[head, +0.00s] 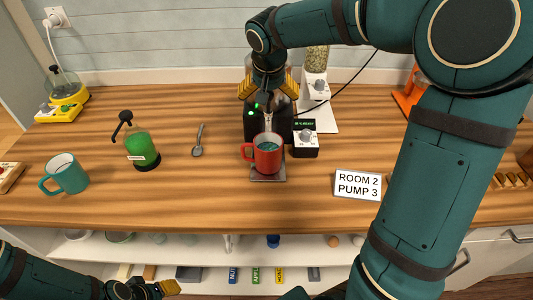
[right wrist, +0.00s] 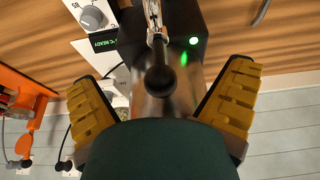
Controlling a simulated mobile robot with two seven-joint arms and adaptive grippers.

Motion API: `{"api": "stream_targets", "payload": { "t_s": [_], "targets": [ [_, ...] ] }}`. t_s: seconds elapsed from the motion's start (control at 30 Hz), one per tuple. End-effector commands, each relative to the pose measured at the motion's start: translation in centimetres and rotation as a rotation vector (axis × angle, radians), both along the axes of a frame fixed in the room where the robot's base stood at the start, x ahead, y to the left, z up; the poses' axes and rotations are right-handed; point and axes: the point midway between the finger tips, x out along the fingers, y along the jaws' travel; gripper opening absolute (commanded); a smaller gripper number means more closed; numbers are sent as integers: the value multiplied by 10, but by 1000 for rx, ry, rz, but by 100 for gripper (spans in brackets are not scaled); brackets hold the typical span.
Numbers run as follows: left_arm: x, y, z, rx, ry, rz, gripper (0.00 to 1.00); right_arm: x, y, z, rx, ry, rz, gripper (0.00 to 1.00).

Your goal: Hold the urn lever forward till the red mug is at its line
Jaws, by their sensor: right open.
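The red mug (head: 268,160) stands upright on a small grey drip tray (head: 268,178) in front of the dark urn (head: 253,128). A bluish-grey surface shows inside the mug; I cannot make out its line. My right gripper (head: 268,88) is open above the urn. In the right wrist view the urn lever's black knob (right wrist: 160,80) lies between the spread yellow fingers (right wrist: 162,108), and I see neither finger touching it. A green light (right wrist: 194,41) glows on the urn. My left gripper (head: 165,289) is low at the bottom left, before the shelf, its jaws unclear.
A white control box (head: 305,139) stands right of the urn, and a "ROOM 2 PUMP 3" sign (head: 358,185) further right. The counter around the spoon is clear.

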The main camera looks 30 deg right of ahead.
Motion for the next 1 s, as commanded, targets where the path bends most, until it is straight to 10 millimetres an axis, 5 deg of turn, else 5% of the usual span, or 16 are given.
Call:
{"api": "stream_targets", "payload": {
  "t_s": [0.63,1.0],
  "targets": [
    [0,0,42,0,0,0,47,-15,10,69,1,0,1,100],
    [0,0,43,0,0,0,47,-17,10,72,0,1,0,100]
  ]
}}
